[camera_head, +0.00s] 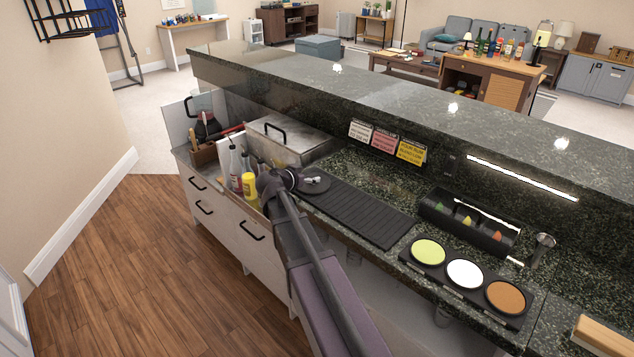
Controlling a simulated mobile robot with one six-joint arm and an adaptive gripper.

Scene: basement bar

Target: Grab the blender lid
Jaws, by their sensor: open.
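A dark, flat, round piece with a small raised middle (316,185), which looks like the blender lid, lies at the left end of the black ribbed bar mat (362,212). I cannot tell for certain that it is the lid. My arm reaches up from the bottom of the picture. My gripper (291,179) is at its far end, just left of the round piece and close to it. The gripper is open. Its fingers are small and dark here, and whether they touch anything is hidden.
A yellow bottle (249,187) and a clear bottle (235,167) stand just left of my gripper. A steel bin with a handled lid (290,141) is behind. A black garnish holder (468,222) and a rimming tray (465,285) lie right. The raised granite ledge (390,92) bounds the back.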

